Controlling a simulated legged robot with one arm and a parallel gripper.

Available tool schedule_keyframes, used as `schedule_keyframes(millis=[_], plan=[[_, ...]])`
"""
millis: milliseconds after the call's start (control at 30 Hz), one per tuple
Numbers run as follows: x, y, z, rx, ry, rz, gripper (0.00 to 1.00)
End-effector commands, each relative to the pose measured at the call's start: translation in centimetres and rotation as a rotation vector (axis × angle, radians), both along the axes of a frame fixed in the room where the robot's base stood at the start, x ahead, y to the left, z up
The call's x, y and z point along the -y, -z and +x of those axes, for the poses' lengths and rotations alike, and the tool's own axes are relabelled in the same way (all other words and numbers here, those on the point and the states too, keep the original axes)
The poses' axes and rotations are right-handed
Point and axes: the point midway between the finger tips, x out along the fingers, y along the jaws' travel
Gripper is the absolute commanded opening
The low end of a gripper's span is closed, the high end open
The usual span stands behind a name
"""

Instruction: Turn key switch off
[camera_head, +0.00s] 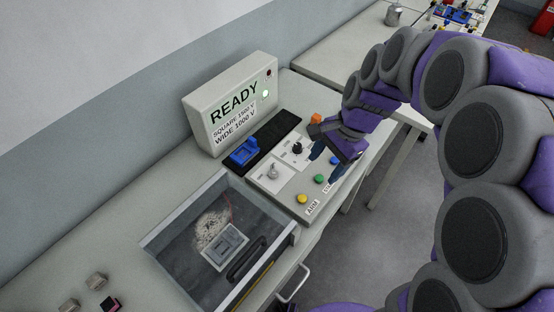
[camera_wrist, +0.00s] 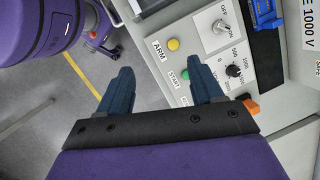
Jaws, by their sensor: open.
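The key switch is a silver knob (camera_head: 273,172) on a white plate of the control panel. It also shows in the wrist view (camera_wrist: 219,27), beside printed OFF and ON labels. Its exact pointing direction is too small to tell. My gripper (camera_head: 323,162) is open and empty. It is over the right part of the panel, to the right of the key switch and apart from it. In the wrist view my two dark blue fingers (camera_wrist: 160,66) are spread, with the key switch beyond and to the right of them.
A black dial (camera_head: 297,148) is close to my fingers. Yellow (camera_head: 302,199) and green (camera_head: 319,179) buttons line the panel's front. A box reading READY (camera_head: 232,104) stands behind, with a blue connector (camera_head: 243,153) before it. An open drawer-like tray (camera_head: 170,236) is at left.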

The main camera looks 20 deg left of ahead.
Motion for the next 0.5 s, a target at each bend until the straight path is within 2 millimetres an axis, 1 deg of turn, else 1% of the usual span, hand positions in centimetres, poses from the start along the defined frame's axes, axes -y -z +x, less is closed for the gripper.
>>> schedule_keyframes(millis=[33,100,200,300,400,500], plan=[[-1.3,0.1,1.6,-0.022,0.047,0.006,0.66],[-2.8,0.4,3.7,-0.043,0.126,0.017,0.66],[-4.6,1.2,6.4,-0.078,0.236,0.031,0.66],[-6.1,2.1,8.5,-0.111,0.330,0.036,0.66],[-7.2,2.8,10.1,-0.133,0.403,0.043,0.66],[-7.9,3.5,10.9,-0.152,0.452,0.042,0.66]])
